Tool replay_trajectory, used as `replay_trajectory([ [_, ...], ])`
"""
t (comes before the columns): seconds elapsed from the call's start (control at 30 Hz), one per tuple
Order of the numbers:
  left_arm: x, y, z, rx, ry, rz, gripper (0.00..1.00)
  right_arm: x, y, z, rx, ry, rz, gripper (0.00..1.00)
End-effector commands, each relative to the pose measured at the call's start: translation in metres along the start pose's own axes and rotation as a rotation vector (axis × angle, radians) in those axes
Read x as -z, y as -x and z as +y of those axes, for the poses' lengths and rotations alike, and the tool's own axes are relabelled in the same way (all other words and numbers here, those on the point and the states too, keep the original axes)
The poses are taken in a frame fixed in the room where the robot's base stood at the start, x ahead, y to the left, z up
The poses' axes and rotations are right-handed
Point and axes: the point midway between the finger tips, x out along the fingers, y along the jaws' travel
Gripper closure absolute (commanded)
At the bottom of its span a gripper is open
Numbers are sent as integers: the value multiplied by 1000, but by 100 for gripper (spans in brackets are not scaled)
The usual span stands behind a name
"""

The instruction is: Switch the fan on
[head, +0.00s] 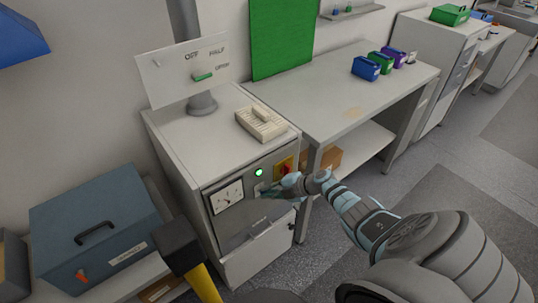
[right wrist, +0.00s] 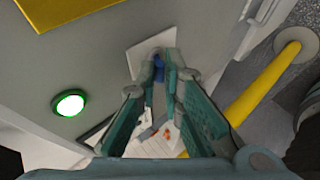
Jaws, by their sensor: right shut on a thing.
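The grey cabinet (head: 190,165) stands left of centre in the head view. Its front has a dial gauge (head: 227,196), a bright green lamp (head: 259,172) and a yellow plate with a red knob (head: 284,166). My right gripper (head: 266,190) is at this front, just below the lamp and the red knob. In the right wrist view, my right gripper (right wrist: 163,62) is shut on a small blue switch lever (right wrist: 158,70) in front of a pale plate (right wrist: 144,55). The fingers hide most of the lever, so its position cannot be told. My left gripper is not in view.
A white sign (head: 183,70) with OFF and HALF and a green handle stands above the cabinet. A beige box (head: 262,123) sits on top. A blue-grey case (head: 98,232) is at left. A black-and-yellow object (head: 180,247) stands near the front. A bench (head: 340,97) is at right.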

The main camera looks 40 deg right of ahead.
Motion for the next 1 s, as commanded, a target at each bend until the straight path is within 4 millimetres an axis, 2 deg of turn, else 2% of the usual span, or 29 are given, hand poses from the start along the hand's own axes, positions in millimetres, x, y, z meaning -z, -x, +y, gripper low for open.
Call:
replay_trajectory([
  [0.17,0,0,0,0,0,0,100,0,0,0,-2,1,1,100],
  [0.2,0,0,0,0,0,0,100,0,0,0,-2,1,1,86],
  [0.23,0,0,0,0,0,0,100,0,0,0,-2,1,1,84],
  [0.5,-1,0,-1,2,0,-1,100,0,0,0,-2,1,0,84],
  [0.63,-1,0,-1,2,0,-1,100,-2,8,-1,-2,2,-4,84],
  [0.77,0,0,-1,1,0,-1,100,-1,28,-2,0,6,-3,84],
  [1.0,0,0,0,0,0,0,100,0,93,-2,7,6,1,84],
])
